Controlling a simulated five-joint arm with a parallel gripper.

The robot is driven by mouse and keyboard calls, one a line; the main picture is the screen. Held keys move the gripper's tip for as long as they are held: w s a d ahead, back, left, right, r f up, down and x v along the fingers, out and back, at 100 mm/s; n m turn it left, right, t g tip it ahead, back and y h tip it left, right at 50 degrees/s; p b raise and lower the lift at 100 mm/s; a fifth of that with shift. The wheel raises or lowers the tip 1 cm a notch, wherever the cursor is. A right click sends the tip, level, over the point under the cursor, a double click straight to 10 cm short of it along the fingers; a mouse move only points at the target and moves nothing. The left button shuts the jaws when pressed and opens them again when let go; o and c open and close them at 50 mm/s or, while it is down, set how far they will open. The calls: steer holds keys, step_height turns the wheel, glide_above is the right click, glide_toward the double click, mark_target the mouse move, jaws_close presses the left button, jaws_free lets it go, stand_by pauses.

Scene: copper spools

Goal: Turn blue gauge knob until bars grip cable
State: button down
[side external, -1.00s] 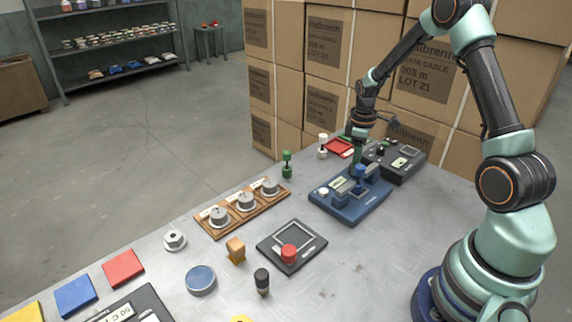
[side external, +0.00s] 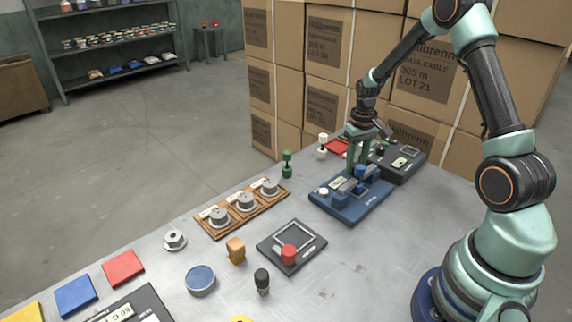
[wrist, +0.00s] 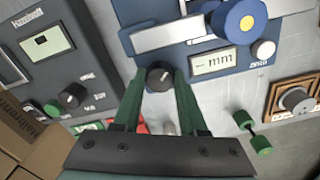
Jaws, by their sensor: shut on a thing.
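The blue gauge (side external: 352,210) lies on the bench; its body also shows in the wrist view (wrist: 210,88). Its dark knob (wrist: 160,75) has a pale pointer mark and sits between the two green fingertips of my gripper (wrist: 161,80). My gripper is shut on this knob; in the side view, it points down at the gauge's back edge (side external: 357,168). An upright round blue piece (wrist: 240,20) with a yellow centre, apparently the cable, stands by a pale metal bar (wrist: 165,37). I cannot tell whether the bars touch it. The display (wrist: 212,63) reads only "mm" legibly.
A dark grey meter (side external: 402,160) stands close on the far side of the gauge. Green (side external: 287,165) and white (side external: 322,146) posts stand to its left. Stacked cartons (side external: 325,100) rise behind the bench. A wooden spool rack (side external: 243,208) and a black tray (side external: 291,246) lie nearer the front.

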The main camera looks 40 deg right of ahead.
steer(key=m, duration=0.5)
steer(key=shift+d+m, duration=0.1)
steer(key=shift+m, duration=2.5)
steer(key=shift+c, duration=2.2)
jaws_free()
